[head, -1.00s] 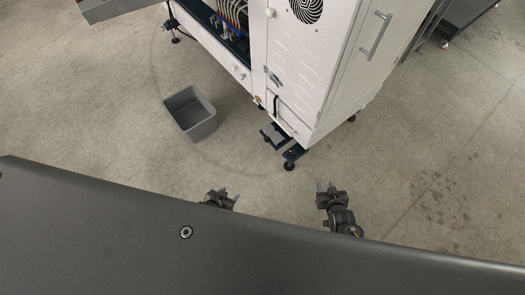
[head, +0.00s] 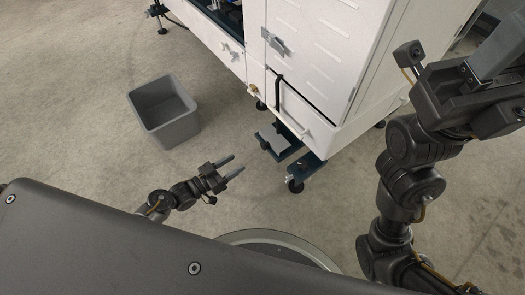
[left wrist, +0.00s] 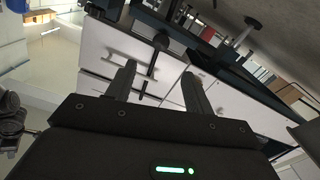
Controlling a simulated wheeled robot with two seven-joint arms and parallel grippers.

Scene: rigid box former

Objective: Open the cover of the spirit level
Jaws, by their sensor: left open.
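No spirit level is plain to see. Low on the white machine (head: 345,45), a small dark blue bracket with a grey plate (head: 274,141) sits near the floor; I cannot tell if it is the level's cover. My left gripper (head: 237,162) is open and empty, in front of and below the machine, apart from it. Its two separated fingers (left wrist: 157,86) also show in the left wrist view, with white panels and a black handle beyond them. My right gripper (head: 490,65) is raised close to the camera at the upper right, partly cut off; its jaws are unclear.
A grey bin (head: 177,132) stands on the floor left of the machine. A dark foot (head: 295,186) sticks out at the machine's near corner. A metal latch (head: 275,42) is on its door. The floor between bin and left gripper is clear.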

